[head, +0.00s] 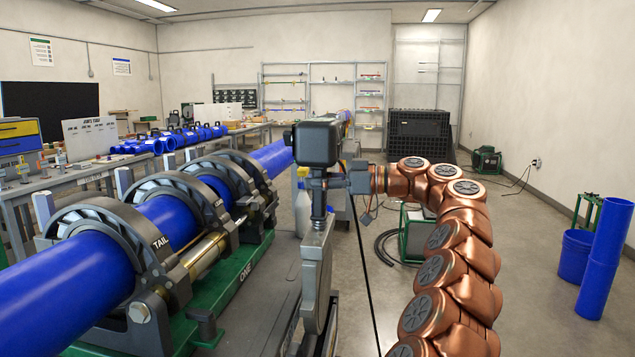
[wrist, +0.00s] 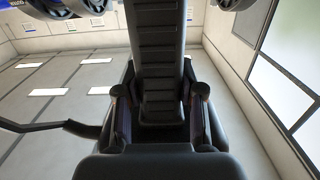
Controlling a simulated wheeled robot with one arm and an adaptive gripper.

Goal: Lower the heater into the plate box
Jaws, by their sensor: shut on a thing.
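The heater shows in the head view as a dark block-like head (head: 317,143) on a short neck, with a grey flat plate (head: 315,265) hanging upright below it. My gripper (head: 333,183) reaches in from the right at the end of my copper arm and is shut on the heater at the neck, below the dark head. In the wrist view my gripper's fingers (wrist: 160,112) close from both sides on a dark ribbed part of the heater (wrist: 158,55). I cannot clearly make out the plate box; the plate's lower end and whatever is around it are partly hidden.
A blue pipe (head: 60,283) runs through the dark clamp rings of the green fusion cart (head: 235,290) close on the left. A green machine (head: 412,232) and black hose lie on the floor behind my arm. Blue pipes (head: 604,255) stand at the right.

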